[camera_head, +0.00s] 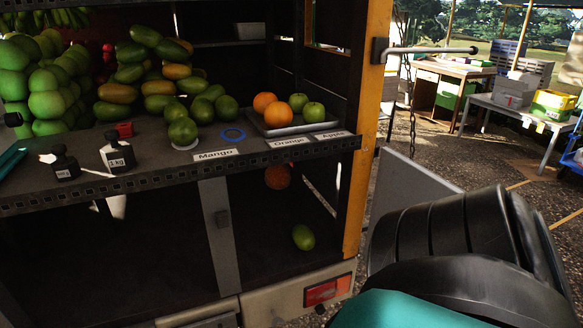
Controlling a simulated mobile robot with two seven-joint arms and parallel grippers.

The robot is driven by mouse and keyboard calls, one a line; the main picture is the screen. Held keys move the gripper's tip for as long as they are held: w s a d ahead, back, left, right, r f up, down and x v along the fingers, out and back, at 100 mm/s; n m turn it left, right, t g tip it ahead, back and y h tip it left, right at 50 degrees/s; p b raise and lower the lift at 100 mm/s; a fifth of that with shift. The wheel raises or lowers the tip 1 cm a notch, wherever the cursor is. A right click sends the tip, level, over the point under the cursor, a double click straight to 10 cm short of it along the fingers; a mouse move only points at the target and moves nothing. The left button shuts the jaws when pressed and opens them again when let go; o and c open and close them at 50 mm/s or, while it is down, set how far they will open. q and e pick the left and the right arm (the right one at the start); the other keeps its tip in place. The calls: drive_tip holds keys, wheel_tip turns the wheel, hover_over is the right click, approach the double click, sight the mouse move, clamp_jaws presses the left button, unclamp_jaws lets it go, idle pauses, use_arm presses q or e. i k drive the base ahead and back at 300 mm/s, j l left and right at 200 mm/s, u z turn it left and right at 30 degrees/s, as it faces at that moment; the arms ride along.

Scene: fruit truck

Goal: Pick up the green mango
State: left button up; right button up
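A single green mango (303,237) lies in the dark lower compartment of the truck, towards its right end, apart from other fruit. More mangoes (145,88), green and yellowish, are piled on the upper shelf. Several round green fruits (227,108) sit in front of that pile, behind the Mango label (214,155). Neither of my grippers shows in this view. A large black ribbed part with a teal part below it, seemingly my own arm, fills the lower right.
A tray (300,128) holds oranges and green apples on the shelf. Black weights (117,153) stand near the shelf's front edge (200,170). A reddish-orange fruit (277,177) is in the lower compartment. An orange post (366,120) bounds the right side. Tables stand farther right.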

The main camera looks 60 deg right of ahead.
sight(304, 238)
drive_tip(key=z, duration=2.05)
drive_tip(key=j+z, duration=0.4)
drive_tip(key=j, duration=0.2)
drive_tip(key=k, duration=0.05)
